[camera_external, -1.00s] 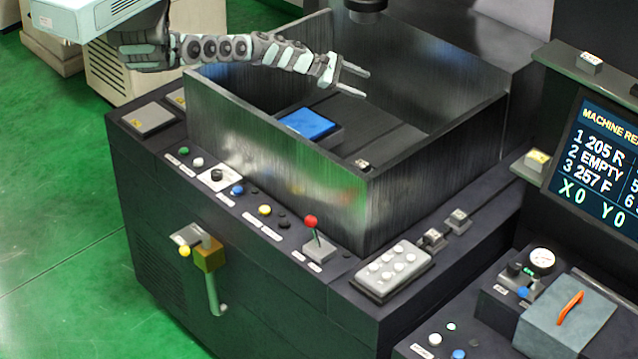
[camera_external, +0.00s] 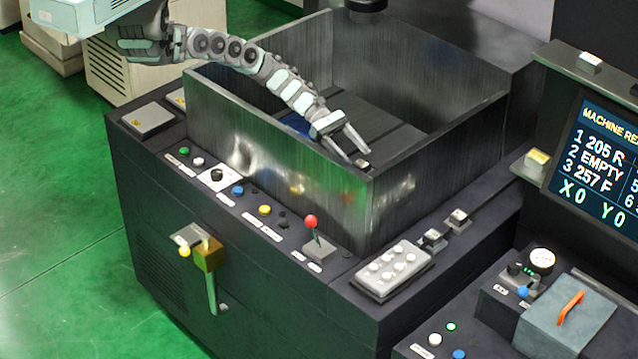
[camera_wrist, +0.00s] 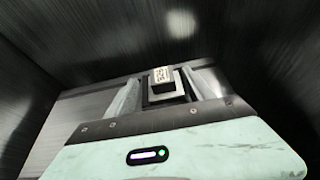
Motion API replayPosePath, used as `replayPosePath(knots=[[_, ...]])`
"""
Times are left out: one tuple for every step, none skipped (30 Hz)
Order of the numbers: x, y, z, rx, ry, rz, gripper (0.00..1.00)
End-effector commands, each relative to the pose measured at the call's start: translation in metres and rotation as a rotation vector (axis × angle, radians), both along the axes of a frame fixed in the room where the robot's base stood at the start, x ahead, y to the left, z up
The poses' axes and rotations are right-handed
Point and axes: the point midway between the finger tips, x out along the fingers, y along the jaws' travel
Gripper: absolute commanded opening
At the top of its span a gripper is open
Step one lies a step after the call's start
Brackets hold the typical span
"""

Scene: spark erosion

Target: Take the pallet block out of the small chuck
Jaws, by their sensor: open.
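My gripper (camera_external: 358,153) is open inside the tank, its two fingers pointing down toward the near corner. The small pallet block (camera_external: 362,163) shows just below the fingertips, by the tank's corner; most of the chuck is hidden behind the wall there. In the wrist view the pallet block (camera_wrist: 163,73) is a pale piece with dark markings on its face. It sits in the dark small chuck (camera_wrist: 164,92), and the picture places both between my two open fingers (camera_wrist: 163,92). I see no finger touching the block; the exact height gap cannot be told.
High metal tank walls (camera_external: 275,135) surround my gripper, with the near corner close to the fingers. A blue block (camera_external: 297,123) lies in the tank, partly hidden by my arm and the wall. A dark spindle head (camera_external: 366,5) hangs above the back. The tank's rear floor is clear.

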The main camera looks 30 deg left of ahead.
Motion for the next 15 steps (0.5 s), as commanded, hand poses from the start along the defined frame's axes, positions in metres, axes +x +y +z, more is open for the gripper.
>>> replayPosePath(knots=[[-0.004, -0.007, -0.003, -0.001, 0.003, -0.003, 0.62], [-0.006, -0.011, -0.005, -0.001, 0.003, -0.003, 0.62], [-0.007, -0.016, -0.008, -0.001, 0.003, -0.003, 0.62], [-0.007, -0.019, -0.010, -0.002, 0.002, -0.002, 0.62], [-0.008, -0.022, -0.011, -0.001, 0.001, -0.002, 0.62], [-0.008, -0.028, -0.014, -0.001, -0.001, -0.003, 0.62], [-0.009, -0.031, -0.015, -0.001, -0.001, -0.003, 0.62], [-0.010, -0.034, -0.016, -0.001, 0.000, -0.003, 0.62], [-0.011, -0.036, -0.018, -0.001, 0.001, -0.003, 0.62], [-0.011, -0.038, -0.019, -0.001, 0.002, -0.001, 0.62], [-0.011, -0.039, -0.019, 0.001, 0.003, -0.001, 0.62], [-0.011, -0.039, -0.020, 0.000, 0.002, 0.000, 0.62], [-0.011, -0.039, -0.020, 0.000, 0.002, 0.000, 0.62], [-0.011, -0.039, -0.020, 0.000, 0.002, 0.000, 0.62], [-0.011, -0.039, -0.020, 0.000, 0.002, 0.000, 0.62]])
